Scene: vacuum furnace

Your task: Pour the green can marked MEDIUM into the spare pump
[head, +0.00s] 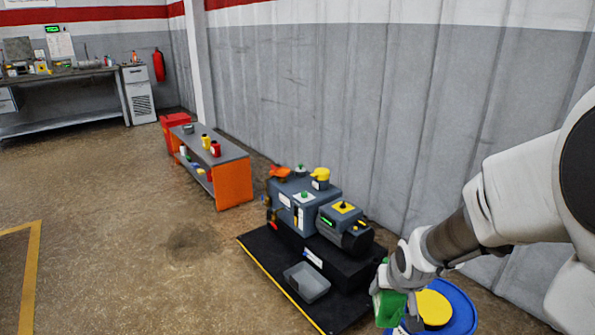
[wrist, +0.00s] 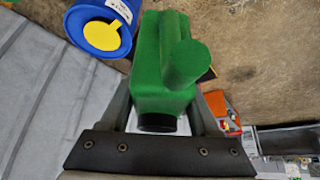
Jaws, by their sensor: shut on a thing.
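The green can (head: 389,310) is in my gripper (head: 392,284) at the lower right of the head view, beside a blue drum. In the wrist view the can (wrist: 158,62) fills the space between the fingers of my gripper (wrist: 162,100), its black cap (wrist: 157,123) facing the palm. No MEDIUM marking shows. Grey pump units stand left of my gripper: a larger one (head: 302,213) with an orange and a yellow part on top, and a smaller one (head: 345,222) with a green display and a yellow top. I cannot tell which is the spare pump.
The blue drum (head: 466,307) has a yellow round top (head: 433,308). A grey tray (head: 307,282) lies on the black mat (head: 262,247). An orange-ended shelf (head: 234,183) carries yellow and red containers. The grey wall is close behind the pumps; the floor at left is clear.

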